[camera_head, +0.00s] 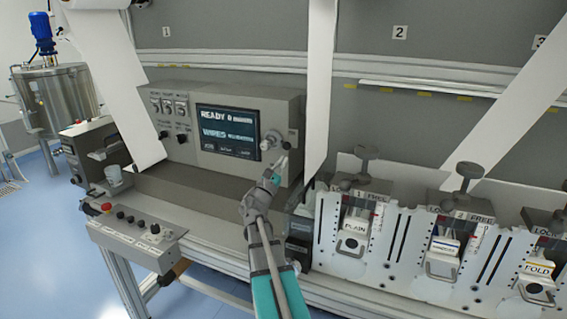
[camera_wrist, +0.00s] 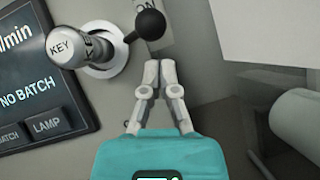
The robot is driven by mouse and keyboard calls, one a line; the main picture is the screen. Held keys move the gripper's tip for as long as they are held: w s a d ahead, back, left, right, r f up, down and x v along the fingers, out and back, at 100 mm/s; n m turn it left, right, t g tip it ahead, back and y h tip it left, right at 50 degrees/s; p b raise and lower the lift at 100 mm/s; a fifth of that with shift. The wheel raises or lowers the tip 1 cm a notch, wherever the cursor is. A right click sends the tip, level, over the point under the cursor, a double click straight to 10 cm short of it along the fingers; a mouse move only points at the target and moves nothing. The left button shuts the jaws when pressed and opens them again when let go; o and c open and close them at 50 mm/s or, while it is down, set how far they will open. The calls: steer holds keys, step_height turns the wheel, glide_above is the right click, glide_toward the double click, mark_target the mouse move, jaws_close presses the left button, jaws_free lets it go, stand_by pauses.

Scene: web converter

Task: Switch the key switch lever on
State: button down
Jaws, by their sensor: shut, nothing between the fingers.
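The key switch (camera_wrist: 75,46) is a pale cylinder marked KEY on a round white base, right of the screen. Its lever ends in a black ball (camera_wrist: 150,24), at the right of the switch in the wrist view. The ball partly covers an ON label (camera_wrist: 145,5). In the head view the key switch (camera_head: 270,140) sits on the console's right part. My gripper (camera_wrist: 160,64) is shut and empty, its fingertips just below the ball; I cannot tell whether they touch it. My gripper (camera_head: 283,157) also shows in the head view, in front of the console's right end.
The screen (camera_head: 228,132) reads READY and WIPES; the wrist view shows NO BATCH. Small switches (camera_head: 168,105) stand left of it. A hanging white web (camera_head: 319,90) is close right of my gripper. Clear plates with several black-handled clamps (camera_head: 465,178) stand at the right.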

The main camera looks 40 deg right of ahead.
steer(key=b+v, duration=0.2)
steer(key=v, duration=0.1)
steer(key=f+b+v, duration=0.1)
steer(key=b+v, duration=0.1)
steer(key=v, duration=0.1)
steer(key=d+b+v, duration=0.1)
steer(key=b+v, duration=0.1)
steer(key=v, duration=0.2)
steer(key=shift+f, duration=0.4)
steer(key=shift+s+a+f+b, duration=0.1)
steer(key=shift+a+f+b, duration=0.25)
steer(key=shift+a+b, duration=0.25)
steer(key=shift+r, duration=0.15)
